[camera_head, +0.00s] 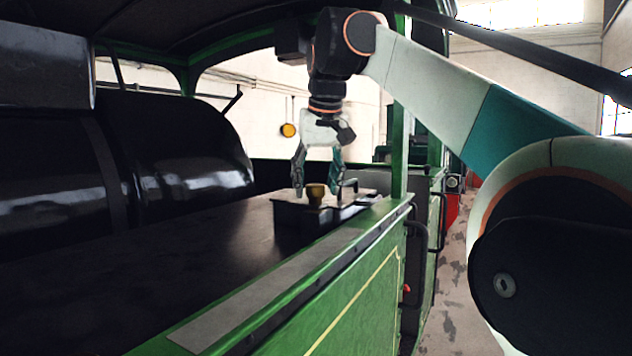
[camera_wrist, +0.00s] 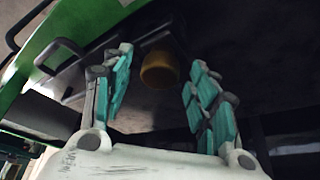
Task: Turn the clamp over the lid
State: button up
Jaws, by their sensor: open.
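A low dark box with a flat lid (camera_head: 290,205) stands on the black top near the green side wall. A brass knob (camera_head: 316,194) rises from it, and it also shows in the wrist view (camera_wrist: 159,70). A small black bent handle (camera_head: 347,187) stands just right of the knob. I cannot tell which of these parts is the clamp. My gripper (camera_head: 318,178) points down over the box, open and empty. Its fingers stand on either side of the knob, with no clear contact. The wrist view shows the knob between the teal fingers (camera_wrist: 160,60).
The green side wall (camera_head: 360,285) with its pale ledge runs along the right of the black top (camera_head: 150,265). A green post (camera_head: 398,150) rises close to the right of my gripper. A large black boiler (camera_head: 180,150) lies at left. The black top's near part is clear.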

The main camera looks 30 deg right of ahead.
jog(key=shift+f, duration=0.25)
jog(key=c, duration=1.1)
jog(key=shift+o, duration=0.2)
jog(key=shift+r+m, duration=0.1)
jog(key=shift+m, duration=0.3)
jog(key=m, duration=0.1)
jog(key=m+h+p, duration=0.1)
jog(key=m, duration=0.1)
jog(key=shift+w+a+m+g+h, duration=0.1)
jog(key=shift+a+m+g+h, duration=0.05)
jog(key=shift+m+g+h, duration=0.15)
jog(key=m+g+h+p, duration=0.1)
jog(key=m, duration=0.3)
jog(key=shift+w+m, duration=0.1)
jog(key=shift+m, duration=0.2)
jog(key=m+g, duration=0.1)
jog(key=m, duration=0.3)
jog(key=shift+w+a+g+h+p, duration=0.1)
jog(key=shift+w+g+h+p, duration=0.05)
jog(key=shift+g+h+p, duration=0.2)
jog(key=shift+m+g, duration=0.95)
jog(key=shift+m, duration=1.55)
